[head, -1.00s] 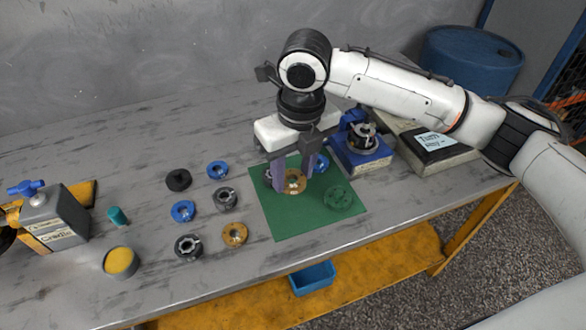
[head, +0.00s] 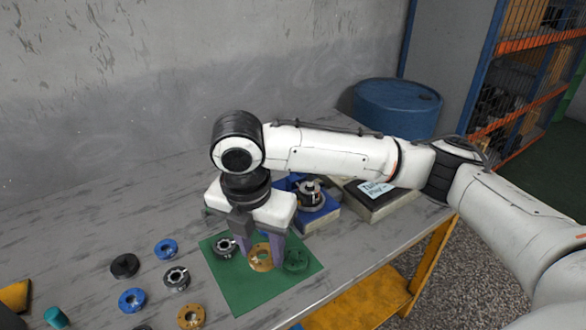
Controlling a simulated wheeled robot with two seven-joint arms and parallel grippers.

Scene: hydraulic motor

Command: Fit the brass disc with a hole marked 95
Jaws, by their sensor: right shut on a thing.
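My right gripper (head: 262,254) points down over the green mat (head: 245,298). Its purple fingers are shut on a brass disc with a hole (head: 262,259). The disc is at or just above the mat; I cannot tell which. Any number on it is too small to read. A second brass disc (head: 191,316) lies on the bench at the lower left. The motor body (head: 311,193) stands on a blue base (head: 322,217) behind and right of the gripper, partly hidden by my arm. My left gripper is not in view.
On the mat are a grey ring (head: 223,248) and a green part (head: 297,260), close on either side of the gripper. Blue, black and grey rings (head: 132,300) lie left on the bench. A box with a note (head: 377,189) stands right of the blue base.

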